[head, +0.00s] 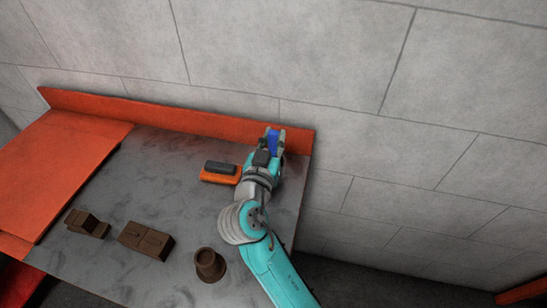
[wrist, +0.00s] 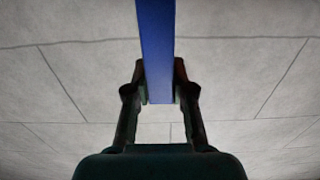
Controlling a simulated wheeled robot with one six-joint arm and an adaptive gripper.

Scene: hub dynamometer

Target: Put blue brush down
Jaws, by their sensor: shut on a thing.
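The blue brush (head: 273,140) is in my gripper (head: 274,143) near the back right corner of the table. In the wrist view the brush (wrist: 157,45) shows as a long blue bar that runs up out of the top of the picture. My gripper's two fingers (wrist: 160,98) press on its lower end from both sides. Only the wall shows behind the brush there, and its far end is out of view. In the head view the gripper hides part of it, and I cannot tell whether it touches the table.
A grey table top (head: 185,160) has an orange rim (head: 150,112) along the back. An orange block with a dark top (head: 220,171) lies just left of my gripper. Brown blocks (head: 146,240) and a brown round piece (head: 208,264) stand in front. The table's middle is clear.

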